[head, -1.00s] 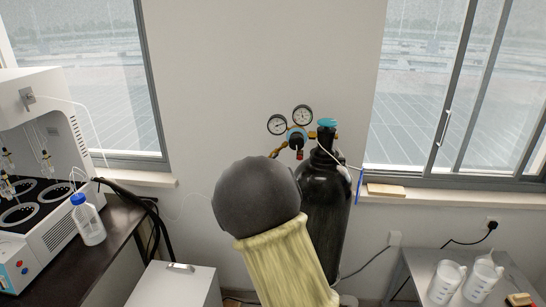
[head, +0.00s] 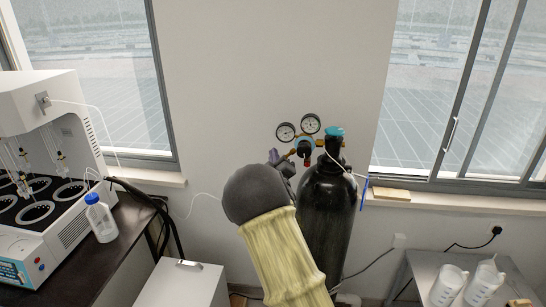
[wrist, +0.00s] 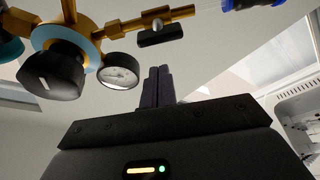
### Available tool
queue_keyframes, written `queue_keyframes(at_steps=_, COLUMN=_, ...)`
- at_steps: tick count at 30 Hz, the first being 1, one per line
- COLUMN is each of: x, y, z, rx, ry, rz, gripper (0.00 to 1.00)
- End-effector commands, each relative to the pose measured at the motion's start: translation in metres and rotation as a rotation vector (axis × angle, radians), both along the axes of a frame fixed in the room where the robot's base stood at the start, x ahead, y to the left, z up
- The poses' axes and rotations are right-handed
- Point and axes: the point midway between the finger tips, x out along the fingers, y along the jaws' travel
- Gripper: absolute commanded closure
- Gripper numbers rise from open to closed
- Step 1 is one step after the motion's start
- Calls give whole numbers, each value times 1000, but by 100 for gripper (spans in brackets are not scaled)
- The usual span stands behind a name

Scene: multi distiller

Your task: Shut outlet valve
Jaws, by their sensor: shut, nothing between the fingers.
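The regulator (head: 303,146) has brass fittings and two round gauges, and is mounted on a black gas cylinder (head: 328,200). In the wrist view its brass outlet pipe (wrist: 180,14) runs to the right and carries a small black valve handle (wrist: 160,36), which looks roughly in line with the pipe. I take this handle as the outlet valve. A large black knob (wrist: 52,72) and a gauge (wrist: 119,71) are left of it. My gripper (wrist: 158,70) is shut and empty, with its dark fingertips below the handle and apparently apart from it. In the head view my gripper (head: 273,155) is just left of the regulator.
A white analyser (head: 50,170) and a blue-capped bottle (head: 100,217) stand on a dark bench at left. A white box (head: 182,285) is at lower left. White jugs (head: 448,284) stand on a table at right. A thin tube hangs near the cylinder.

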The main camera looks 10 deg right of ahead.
Motion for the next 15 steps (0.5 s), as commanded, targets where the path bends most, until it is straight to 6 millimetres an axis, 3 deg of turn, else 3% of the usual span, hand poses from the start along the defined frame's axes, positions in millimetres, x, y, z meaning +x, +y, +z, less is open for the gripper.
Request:
queue_keyframes(at_steps=6, x=-6, y=-19, z=-18, rx=-1, ry=4, rz=-2, gripper=100)
queue_keyframes(at_steps=15, x=-8, y=-21, z=-23, rx=-1, ry=1, rz=0, gripper=100)
